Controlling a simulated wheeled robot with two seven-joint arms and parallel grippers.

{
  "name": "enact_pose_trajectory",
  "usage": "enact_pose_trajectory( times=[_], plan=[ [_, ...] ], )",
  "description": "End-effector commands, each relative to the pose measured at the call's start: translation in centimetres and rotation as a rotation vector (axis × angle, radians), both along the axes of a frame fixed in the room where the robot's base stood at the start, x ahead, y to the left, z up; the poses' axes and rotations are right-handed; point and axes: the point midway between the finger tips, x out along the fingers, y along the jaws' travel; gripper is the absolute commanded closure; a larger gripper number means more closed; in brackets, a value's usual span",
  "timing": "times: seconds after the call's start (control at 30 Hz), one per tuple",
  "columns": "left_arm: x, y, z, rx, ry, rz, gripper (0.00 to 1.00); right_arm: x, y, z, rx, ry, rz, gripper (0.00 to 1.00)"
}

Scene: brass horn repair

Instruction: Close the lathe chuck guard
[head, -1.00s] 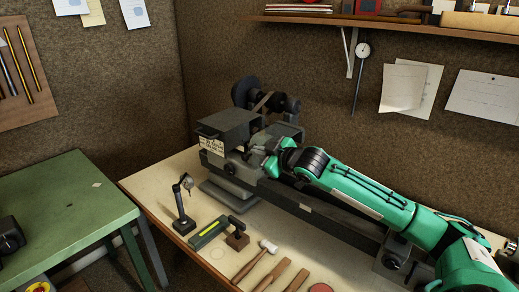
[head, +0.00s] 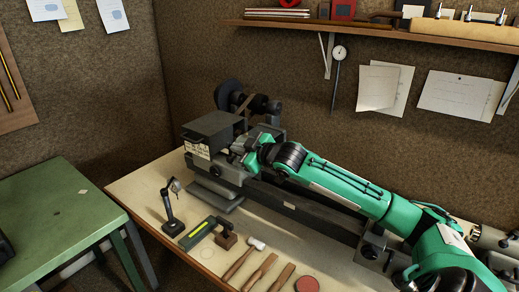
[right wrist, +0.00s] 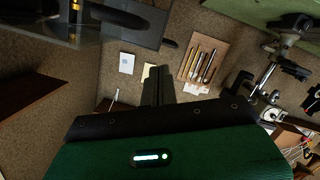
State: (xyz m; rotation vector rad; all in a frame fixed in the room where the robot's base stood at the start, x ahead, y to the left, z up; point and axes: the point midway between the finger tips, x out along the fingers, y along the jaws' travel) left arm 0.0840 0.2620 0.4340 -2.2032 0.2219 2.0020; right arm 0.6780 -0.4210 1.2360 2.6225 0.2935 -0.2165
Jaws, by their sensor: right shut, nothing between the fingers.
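The grey lathe (head: 232,170) stands along the back of the bench, its boxy headstock (head: 208,127) at the left end. My right gripper (head: 240,146) is at the chuck area, just right of the headstock, and hides the chuck. A dark grey panel (head: 266,132) shows just behind the gripper; it looks like the chuck guard, but its exact position is unclear. In the right wrist view, my right gripper's fingers (right wrist: 158,86) are together and empty. A dark, partly see-through panel (right wrist: 140,30) lies beyond them at upper left. My left gripper is not in view.
My right arm lies over the lathe bed. A stand (head: 172,210), a green-yellow level (head: 200,232) and several hand tools (head: 240,262) lie along the bench front. A green table (head: 55,220) stands at left. A shelf (head: 380,30) hangs above.

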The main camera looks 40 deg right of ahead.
Motion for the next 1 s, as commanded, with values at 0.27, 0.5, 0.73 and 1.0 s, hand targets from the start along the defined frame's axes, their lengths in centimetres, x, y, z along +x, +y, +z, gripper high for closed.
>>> enact_pose_trajectory(
  times=[0.27, 0.5, 0.73, 1.0],
  plan=[
    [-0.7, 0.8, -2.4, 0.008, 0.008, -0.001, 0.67, -4.3, -0.8, 0.3, -0.004, 0.003, -0.001, 1.00],
    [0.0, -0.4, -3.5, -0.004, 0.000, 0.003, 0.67, -6.6, -1.1, 0.9, -0.003, 0.002, -0.001, 1.00],
    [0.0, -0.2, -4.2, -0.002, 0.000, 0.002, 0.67, -8.2, -1.3, 1.3, 0.001, 0.003, -0.002, 1.00],
    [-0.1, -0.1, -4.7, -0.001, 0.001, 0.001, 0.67, -9.3, -1.5, 1.6, 0.000, 0.002, -0.001, 1.00]
  ],
)
